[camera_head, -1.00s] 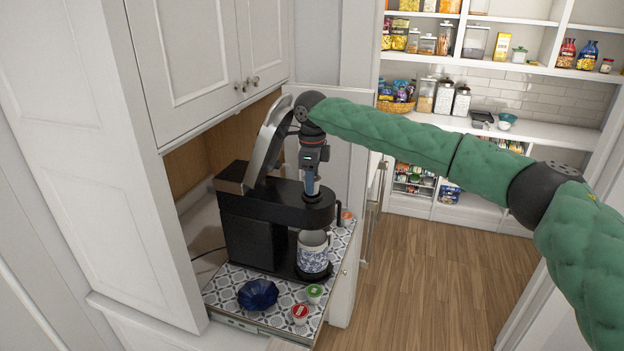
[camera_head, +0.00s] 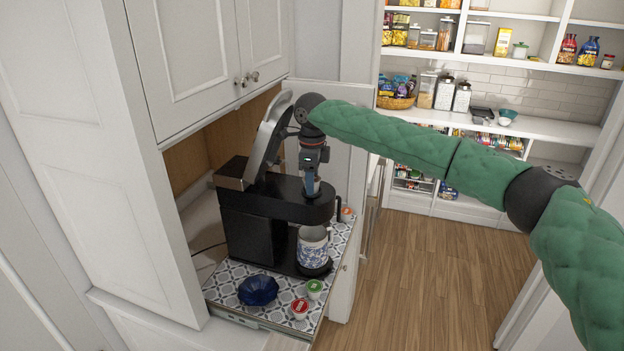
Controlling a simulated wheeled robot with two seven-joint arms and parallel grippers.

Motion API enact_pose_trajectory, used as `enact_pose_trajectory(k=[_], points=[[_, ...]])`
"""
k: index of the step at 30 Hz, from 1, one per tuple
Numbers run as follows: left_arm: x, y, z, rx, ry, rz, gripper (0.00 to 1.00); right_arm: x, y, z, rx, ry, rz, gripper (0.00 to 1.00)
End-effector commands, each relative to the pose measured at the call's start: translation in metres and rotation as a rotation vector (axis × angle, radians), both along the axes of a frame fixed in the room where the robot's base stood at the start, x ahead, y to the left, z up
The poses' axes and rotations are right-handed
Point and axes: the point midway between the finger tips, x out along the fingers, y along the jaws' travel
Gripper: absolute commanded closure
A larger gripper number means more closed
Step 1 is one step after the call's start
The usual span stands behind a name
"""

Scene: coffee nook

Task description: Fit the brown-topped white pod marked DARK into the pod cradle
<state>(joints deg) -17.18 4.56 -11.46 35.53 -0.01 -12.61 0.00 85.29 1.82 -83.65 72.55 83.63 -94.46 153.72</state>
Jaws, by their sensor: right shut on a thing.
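The black coffee machine (camera_head: 255,228) stands on the patterned tray with its silver lid (camera_head: 266,140) raised. The pod cradle is in the machine's top, at the front; my right gripper hides it. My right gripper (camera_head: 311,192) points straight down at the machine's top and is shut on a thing. The thing between its fingers is hidden, so I cannot tell its colour or marking, nor whether it touches the cradle. My left gripper is not in view.
A blue-and-white mug (camera_head: 312,250) stands under the machine's head. A dark blue bowl (camera_head: 258,291), a green-topped pod (camera_head: 314,288), a red-topped pod (camera_head: 300,308) and an orange-topped pod (camera_head: 347,213) sit on the patterned tray (camera_head: 237,270). White cabinets (camera_head: 205,60) close in the left.

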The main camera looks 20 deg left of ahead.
Motion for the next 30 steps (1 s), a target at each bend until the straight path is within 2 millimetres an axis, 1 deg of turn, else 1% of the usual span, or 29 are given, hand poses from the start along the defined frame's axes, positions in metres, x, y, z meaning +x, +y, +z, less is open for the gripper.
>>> enact_pose_trajectory(k=[28, 29, 30], points=[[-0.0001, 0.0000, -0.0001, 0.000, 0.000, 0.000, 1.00, -0.0001, 0.0000, -0.0026, -0.001, 0.000, 0.000, 0.84], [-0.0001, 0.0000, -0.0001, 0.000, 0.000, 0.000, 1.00, -0.0001, 0.0000, -0.0027, -0.001, 0.000, 0.000, 0.50], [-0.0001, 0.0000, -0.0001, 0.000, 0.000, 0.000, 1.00, -0.0002, 0.0000, -0.0027, -0.001, 0.000, 0.000, 0.43]])
